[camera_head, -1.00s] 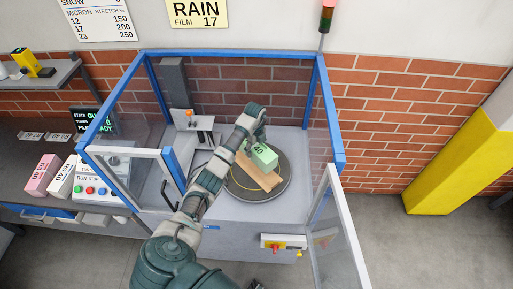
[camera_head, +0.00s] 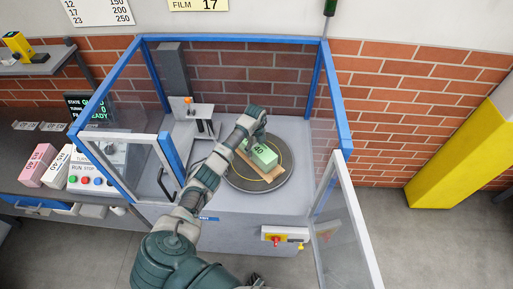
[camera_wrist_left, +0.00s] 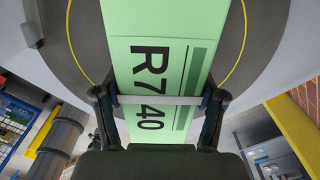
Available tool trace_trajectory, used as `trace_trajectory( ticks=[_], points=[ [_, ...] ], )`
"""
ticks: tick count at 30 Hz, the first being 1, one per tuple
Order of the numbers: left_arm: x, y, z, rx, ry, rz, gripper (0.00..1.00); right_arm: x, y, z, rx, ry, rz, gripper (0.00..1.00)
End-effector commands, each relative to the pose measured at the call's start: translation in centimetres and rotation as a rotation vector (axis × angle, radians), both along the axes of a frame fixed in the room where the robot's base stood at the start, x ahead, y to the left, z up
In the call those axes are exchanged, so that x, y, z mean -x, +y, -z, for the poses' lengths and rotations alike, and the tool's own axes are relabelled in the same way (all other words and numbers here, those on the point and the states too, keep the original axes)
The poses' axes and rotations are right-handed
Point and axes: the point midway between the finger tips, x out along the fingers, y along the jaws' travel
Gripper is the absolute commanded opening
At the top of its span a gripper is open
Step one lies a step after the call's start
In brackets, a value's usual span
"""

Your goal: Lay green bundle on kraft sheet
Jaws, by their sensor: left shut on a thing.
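The green bundle (camera_head: 265,156) is over the round turntable, inside the blue-framed enclosure. In the left wrist view its pale green face (camera_wrist_left: 155,25), with black print and a white band, fills the middle. My left gripper (camera_wrist_left: 160,100) is shut on it, one finger on each side. In the head view the gripper (camera_head: 258,140) is at the bundle's rear end. The brown kraft sheet (camera_head: 272,178) lies on the turntable below the bundle and is mostly covered. I cannot tell whether they touch. My right gripper is not in view.
The dark turntable (camera_head: 240,180) has a yellow ring line. Blue posts and clear panels surround it; the front door (camera_head: 345,225) is open to the right. A pink bundle (camera_head: 37,165) and a white bundle (camera_head: 60,166) lie on the left bench. A yellow-based pillar (camera_head: 455,165) stands right.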

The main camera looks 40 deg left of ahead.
Motion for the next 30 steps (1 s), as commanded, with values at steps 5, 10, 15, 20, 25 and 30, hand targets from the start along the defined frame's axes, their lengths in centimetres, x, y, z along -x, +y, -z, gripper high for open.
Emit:
trace_trajectory(
  ticks=[5, 10, 15, 20, 25, 30],
  points=[
    [-0.1, 0.0, -0.3, 0.0, -0.005, 0.0, 0.01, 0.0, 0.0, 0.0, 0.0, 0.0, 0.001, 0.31],
    [-0.1, -0.1, -0.3, -0.002, -0.005, 0.0, 0.01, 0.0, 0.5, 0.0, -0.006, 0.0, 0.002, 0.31],
    [-0.1, -0.2, -0.1, -0.002, -0.005, 0.0, 0.01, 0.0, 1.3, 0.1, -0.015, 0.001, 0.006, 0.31],
    [-0.1, -0.1, 0.2, -0.001, -0.004, 0.0, 0.01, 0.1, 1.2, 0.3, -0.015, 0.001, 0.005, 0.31],
    [-0.1, 0.0, 0.6, 0.0, -0.005, 0.0, 0.01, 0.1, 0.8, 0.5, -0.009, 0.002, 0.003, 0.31],
    [-0.1, 0.0, 0.7, 0.0, -0.005, 0.0, 0.9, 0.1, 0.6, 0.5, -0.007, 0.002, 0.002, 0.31]
  ],
)
